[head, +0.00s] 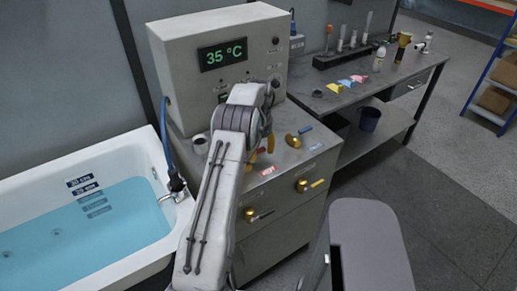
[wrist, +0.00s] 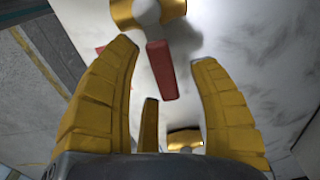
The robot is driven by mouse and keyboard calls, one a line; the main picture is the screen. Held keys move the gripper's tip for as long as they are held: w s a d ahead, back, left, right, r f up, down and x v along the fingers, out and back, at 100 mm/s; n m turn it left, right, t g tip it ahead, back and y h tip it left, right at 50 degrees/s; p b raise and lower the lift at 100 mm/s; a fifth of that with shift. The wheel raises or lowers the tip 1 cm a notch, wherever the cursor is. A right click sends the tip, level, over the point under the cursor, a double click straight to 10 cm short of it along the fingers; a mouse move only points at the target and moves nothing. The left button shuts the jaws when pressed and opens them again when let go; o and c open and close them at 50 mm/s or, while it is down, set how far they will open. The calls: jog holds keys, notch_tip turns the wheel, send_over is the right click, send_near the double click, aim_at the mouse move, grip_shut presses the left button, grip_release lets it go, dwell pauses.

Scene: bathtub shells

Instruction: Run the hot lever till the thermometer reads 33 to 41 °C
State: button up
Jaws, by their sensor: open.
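The thermometer display (head: 223,54) on the grey box reads 35 °C in green. The bathtub (head: 22,187) at the left holds blue water (head: 110,232). In the wrist view, the red hot lever (wrist: 161,70) extends from a brass hub (wrist: 148,12). My gripper (wrist: 164,55) is open, its yellow fingers on either side of the lever with visible gaps. A blue lever (head: 305,128) with a brass hub stands to the right.
A workbench (head: 365,88) with tools and coloured pieces stands at the back right. Open floor (head: 440,200) lies at the right.

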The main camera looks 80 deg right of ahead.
aim_at(259, 151)
notch_tip(259, 151, up, 12)
dwell(0.6)
dwell(0.8)
